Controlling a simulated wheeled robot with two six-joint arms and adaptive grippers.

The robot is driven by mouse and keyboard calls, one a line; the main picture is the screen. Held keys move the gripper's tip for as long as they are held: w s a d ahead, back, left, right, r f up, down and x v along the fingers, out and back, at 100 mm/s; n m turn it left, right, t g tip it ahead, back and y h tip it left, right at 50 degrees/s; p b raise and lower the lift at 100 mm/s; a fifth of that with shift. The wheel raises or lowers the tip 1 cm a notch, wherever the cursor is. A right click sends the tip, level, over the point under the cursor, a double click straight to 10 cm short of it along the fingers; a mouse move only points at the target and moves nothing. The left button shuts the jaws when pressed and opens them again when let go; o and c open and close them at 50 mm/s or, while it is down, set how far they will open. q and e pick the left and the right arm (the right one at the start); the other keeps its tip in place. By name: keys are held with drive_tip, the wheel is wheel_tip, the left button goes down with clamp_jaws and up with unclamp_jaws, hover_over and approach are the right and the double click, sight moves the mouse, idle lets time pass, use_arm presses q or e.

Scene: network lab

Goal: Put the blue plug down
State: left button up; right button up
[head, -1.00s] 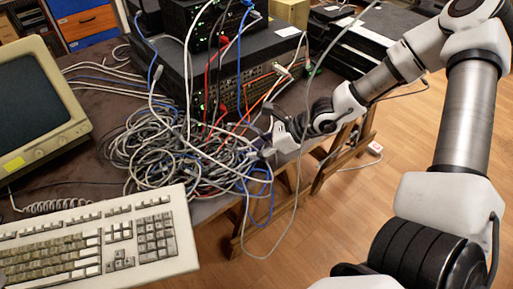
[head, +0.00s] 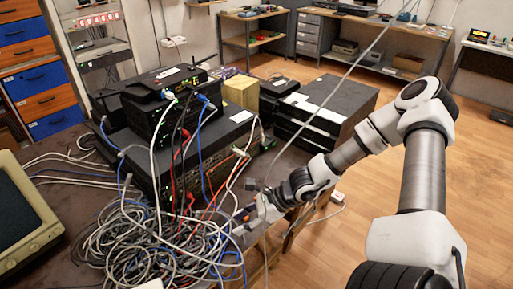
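My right gripper (head: 243,222) is at the right edge of the cable tangle, by the front right corner of the dark table. Its fingers are small and partly lost among the cables, so I cannot tell whether they are open or shut. The blue plug cannot be made out for certain; blue cable (head: 236,257) shows just below the gripper. My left gripper is not in view.
A large heap of grey and white cables (head: 150,245) covers the table front. Stacked network devices (head: 180,110) with plugged cables stand behind it. Black boxes (head: 325,112) stand back right. A monitor (head: 25,220) is at left. Open wooden floor lies right.

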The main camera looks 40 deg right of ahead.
drive_tip(key=r+p+v, duration=0.1)
drive_tip(key=p+v, duration=0.4)
drive_tip(key=p, duration=0.2)
use_arm(q)
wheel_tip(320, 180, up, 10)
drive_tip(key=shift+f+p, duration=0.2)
drive_tip(key=shift+p, duration=0.1)
use_arm(e)
drive_tip(key=s+a+f+n+g+h, duration=0.3)
drive_tip(key=s+n, duration=0.4)
drive_tip(key=n, duration=0.6)
drive_tip(key=s+a+f+n+g+h, duration=0.3)
drive_tip(key=s+a+f+n, duration=0.3)
drive_tip(key=n, duration=0.6)
drive_tip(key=s+a+h, duration=0.1)
drive_tip(key=s+a, duration=0.1)
drive_tip(key=shift+s+a+n+g, duration=0.15)
drive_tip(key=shift+s+n+g, duration=0.15)
drive_tip(key=shift+n, duration=0.1)
drive_tip(key=shift+f, duration=0.15)
drive_tip(key=shift+h, duration=0.3)
